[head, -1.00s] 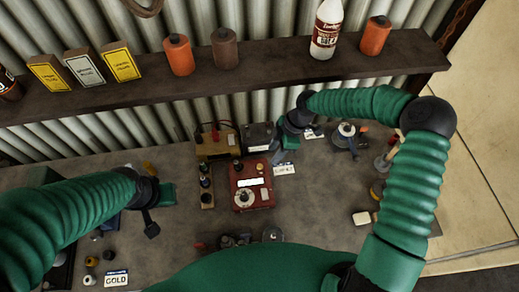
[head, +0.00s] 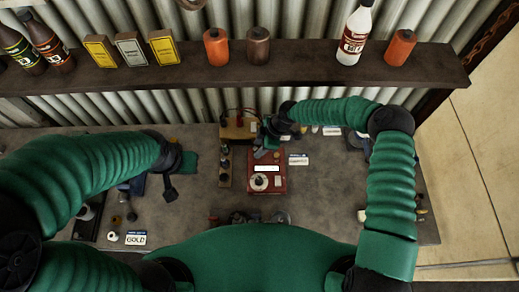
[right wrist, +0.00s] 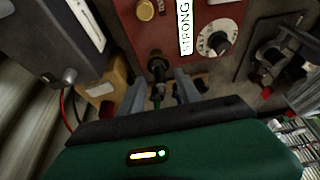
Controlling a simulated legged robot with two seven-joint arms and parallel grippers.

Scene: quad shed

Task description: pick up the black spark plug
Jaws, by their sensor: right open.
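A dark, upright piece that looks like the black spark plug (right wrist: 157,68) stands at the near edge of a red box (right wrist: 205,18) in the right wrist view. My right gripper (right wrist: 160,90) is open, with one grey finger on each side of the plug's lower part. I cannot tell whether the fingers touch it. In the head view my right gripper (head: 266,148) is over the back of the red box (head: 280,183) and hides the plug. My left gripper (head: 175,182) hangs over the left of the bench; its jaws are not clear.
A GOLD card (head: 136,239) lies front left. A shelf (head: 220,80) with bottles and cartons runs above.

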